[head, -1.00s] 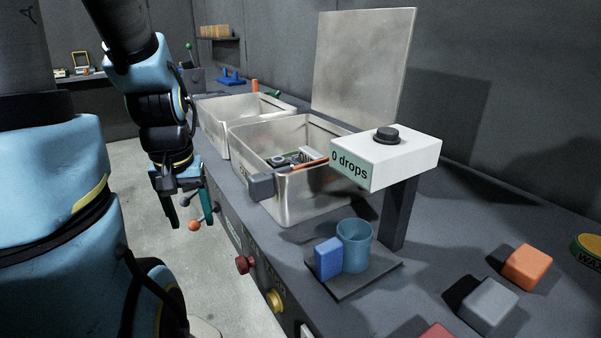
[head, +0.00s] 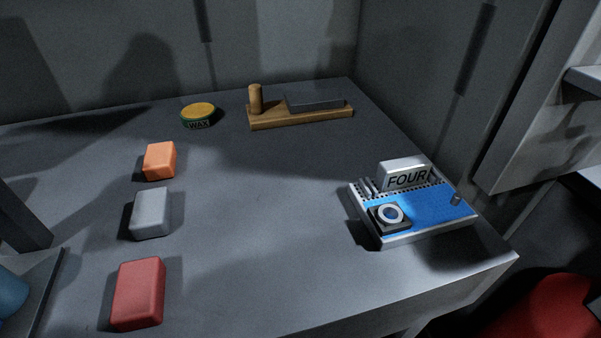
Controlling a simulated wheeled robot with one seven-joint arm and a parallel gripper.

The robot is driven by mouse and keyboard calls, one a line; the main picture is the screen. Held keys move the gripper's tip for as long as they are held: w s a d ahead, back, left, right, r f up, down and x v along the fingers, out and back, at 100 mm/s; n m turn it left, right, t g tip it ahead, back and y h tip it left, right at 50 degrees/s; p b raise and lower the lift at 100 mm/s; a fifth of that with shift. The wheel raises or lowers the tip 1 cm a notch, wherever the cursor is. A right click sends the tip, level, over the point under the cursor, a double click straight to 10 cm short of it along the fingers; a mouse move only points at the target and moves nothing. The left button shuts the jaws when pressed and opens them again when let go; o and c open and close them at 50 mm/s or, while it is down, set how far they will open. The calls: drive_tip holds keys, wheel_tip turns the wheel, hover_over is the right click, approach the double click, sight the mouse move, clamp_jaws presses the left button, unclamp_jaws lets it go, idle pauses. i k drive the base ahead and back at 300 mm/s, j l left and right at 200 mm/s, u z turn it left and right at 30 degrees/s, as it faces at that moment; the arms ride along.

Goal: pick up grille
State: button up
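I cannot make out a grille in the current head view. My gripper is outside this view, so its state and anything in it are hidden.
A grey worktop (head: 250,240) holds a red block (head: 138,293), a grey block (head: 150,213), an orange block (head: 160,160), a WAX tin (head: 198,114), a wooden board (head: 300,117) and a blue-and-grey unit (head: 430,208) labelled FOUR. The worktop's middle is clear. A red object (head: 545,310) is lower right.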

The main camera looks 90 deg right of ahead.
sight(408, 200)
drive_tip(key=k+j+z, duration=0.75)
drive_tip(key=j, duration=0.15)
drive_tip(key=k+j+z, duration=0.25)
drive_tip(key=z, duration=0.15)
drive_tip(key=k+j, duration=0.05)
drive_tip(key=j, duration=0.1)
